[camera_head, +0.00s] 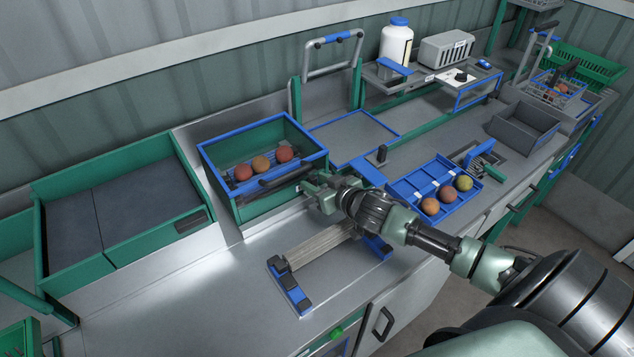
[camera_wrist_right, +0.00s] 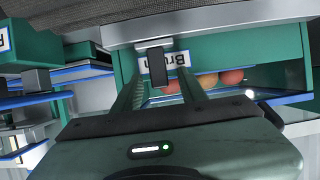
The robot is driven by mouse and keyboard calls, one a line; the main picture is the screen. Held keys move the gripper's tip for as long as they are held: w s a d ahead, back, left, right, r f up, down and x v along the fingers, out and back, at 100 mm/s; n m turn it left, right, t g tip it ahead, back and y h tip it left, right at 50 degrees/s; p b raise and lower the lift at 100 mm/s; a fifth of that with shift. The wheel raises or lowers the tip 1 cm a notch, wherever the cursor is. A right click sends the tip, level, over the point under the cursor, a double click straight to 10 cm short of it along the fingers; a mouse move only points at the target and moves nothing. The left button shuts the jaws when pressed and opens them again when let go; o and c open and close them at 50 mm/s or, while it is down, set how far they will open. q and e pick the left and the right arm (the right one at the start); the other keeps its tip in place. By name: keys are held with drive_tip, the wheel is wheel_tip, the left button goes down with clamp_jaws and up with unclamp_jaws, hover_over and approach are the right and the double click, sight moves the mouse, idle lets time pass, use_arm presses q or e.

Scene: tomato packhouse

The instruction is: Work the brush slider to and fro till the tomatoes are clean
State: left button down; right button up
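The brush box is a green box with a blue rim (camera_head: 208,158) at left of centre in the head view. Three reddish to orange tomatoes (camera_head: 260,164) lie in it in a row. A dark bar, seemingly the brush (camera_head: 275,181), lies along their near side. My right gripper (camera_head: 310,190) is at the box's near right corner. In the right wrist view its fingers (camera_wrist_right: 160,80) are apart, with a dark upright handle (camera_wrist_right: 157,66) between or just beyond the tips. Gaps show beside the handle. A partly hidden "Br…" label (camera_wrist_right: 178,58) is behind. My left gripper is out of view.
An empty green tray (camera_head: 75,265) stands at left. A blue divided tray (camera_head: 405,187) with several tomatoes is right of my gripper. A slatted rack with blue ends (camera_head: 290,285) lies below my arm. A grey bin (camera_head: 525,125) is farther right. The front left bench is clear.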

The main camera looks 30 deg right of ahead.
drive_tip(key=b+v, duration=0.1)
drive_tip(key=v, duration=0.6)
drive_tip(key=shift+s+r, duration=0.25)
drive_tip(key=shift+s, duration=0.1)
